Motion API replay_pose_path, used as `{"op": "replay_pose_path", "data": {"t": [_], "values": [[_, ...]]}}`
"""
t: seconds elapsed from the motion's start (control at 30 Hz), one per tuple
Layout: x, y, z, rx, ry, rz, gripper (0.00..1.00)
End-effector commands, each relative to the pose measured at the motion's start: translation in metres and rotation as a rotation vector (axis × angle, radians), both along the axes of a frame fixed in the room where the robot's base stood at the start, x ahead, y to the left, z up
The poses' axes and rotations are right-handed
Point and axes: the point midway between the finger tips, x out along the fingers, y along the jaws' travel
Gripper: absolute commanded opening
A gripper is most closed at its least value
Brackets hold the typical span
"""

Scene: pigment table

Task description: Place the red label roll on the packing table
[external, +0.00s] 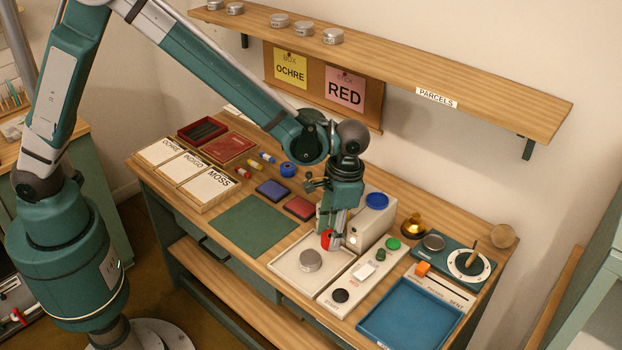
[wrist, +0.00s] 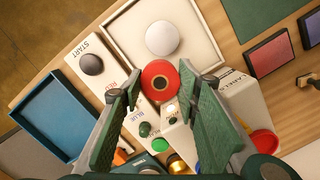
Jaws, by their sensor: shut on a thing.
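The red label roll (external: 327,239) is held at the fingertips of my gripper (external: 334,238), beside the white label machine and over the inner edge of the cream tray. In the wrist view the roll (wrist: 153,75) is a red disc with a dark centre, between the green finger pads of my gripper (wrist: 166,88). Whether it touches anything below cannot be told. The wooden table (external: 225,145) carries many items.
The cream tray (external: 283,264) holds a silver tin (external: 310,260). The label machine (external: 370,226) stands close behind my gripper. A button panel (external: 331,300) and a blue tray (external: 400,318) lie to the right. A green mat (external: 255,226) lies left, with bare wood around it.

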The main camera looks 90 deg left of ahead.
Motion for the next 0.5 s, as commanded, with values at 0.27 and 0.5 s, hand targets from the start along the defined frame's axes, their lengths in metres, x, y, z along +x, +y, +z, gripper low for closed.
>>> {"op": "replay_pose_path", "data": {"t": [0.27,0.5], "values": [[0.012,-0.015,-0.004,0.001,0.000,-0.145,0.18],[0.014,-0.017,-0.004,0.000,0.000,-0.170,0.18]]}}
